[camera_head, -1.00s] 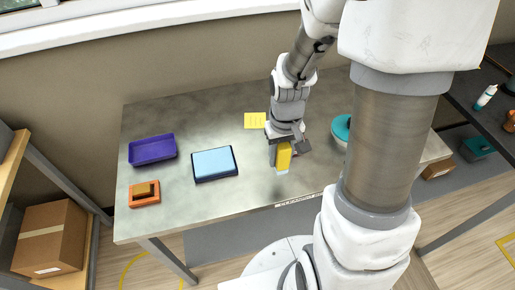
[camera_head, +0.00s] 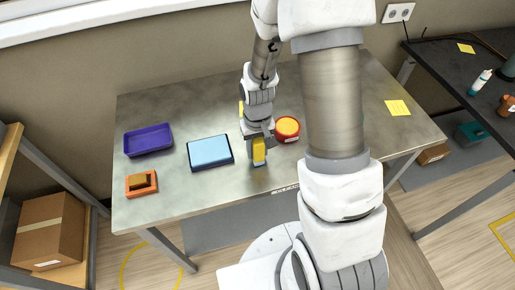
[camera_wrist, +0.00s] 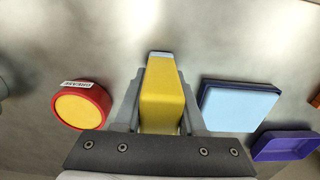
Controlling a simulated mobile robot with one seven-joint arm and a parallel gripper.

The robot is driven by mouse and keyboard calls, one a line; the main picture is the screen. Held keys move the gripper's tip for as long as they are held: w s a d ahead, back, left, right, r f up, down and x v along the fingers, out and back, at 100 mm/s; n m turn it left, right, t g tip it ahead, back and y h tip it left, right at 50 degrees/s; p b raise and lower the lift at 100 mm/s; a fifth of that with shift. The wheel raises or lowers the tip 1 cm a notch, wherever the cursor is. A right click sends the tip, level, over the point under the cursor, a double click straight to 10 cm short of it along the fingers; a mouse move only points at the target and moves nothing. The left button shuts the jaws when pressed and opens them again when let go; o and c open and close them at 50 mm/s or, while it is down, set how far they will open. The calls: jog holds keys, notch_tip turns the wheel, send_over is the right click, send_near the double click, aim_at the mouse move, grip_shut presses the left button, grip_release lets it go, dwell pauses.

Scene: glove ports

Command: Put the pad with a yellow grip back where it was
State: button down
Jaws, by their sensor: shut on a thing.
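My gripper (camera_head: 258,146) is shut on the yellow grip (camera_head: 259,151) of the pad, over the front middle of the table. The wrist view shows the yellow grip (camera_wrist: 162,95) between my fingers (camera_wrist: 161,100), with a narrow pale edge of the pad (camera_wrist: 160,54) past its end. Most of the pad's underside is hidden, and I cannot tell whether it touches the table. A dark-rimmed tray with a light blue face (camera_head: 210,151) lies just left of my gripper; it is at right in the wrist view (camera_wrist: 238,105).
A red round tub with a yellow top (camera_head: 287,128) stands right of my gripper. A purple tray (camera_head: 148,139) and an orange tray (camera_head: 153,185) holding a brownish-yellow block (camera_head: 138,182) are at left. Yellow notes lie on the grey table (camera_head: 190,100). My arm hides part of the table's right side.

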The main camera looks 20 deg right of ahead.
jog(key=shift+f, duration=0.1)
jog(key=c, duration=0.9)
grip_release()
jog(key=shift+f, duration=0.15)
jog(key=shift+c, duration=0.2)
jog(key=o, duration=0.4)
jog(key=shift+o, duration=0.2)
jog(key=shift+r, duration=0.2)
notch_tip(320, 180, up, 13)
jog(key=shift+f+p, duration=0.2)
jog(key=shift+p, duration=0.2)
jog(key=s+r+t, duration=0.5)
jog(key=s+r, duration=0.8)
jog(key=r, duration=0.5)
jog(key=shift+s+t, duration=0.3)
jog(key=shift+s, duration=0.1)
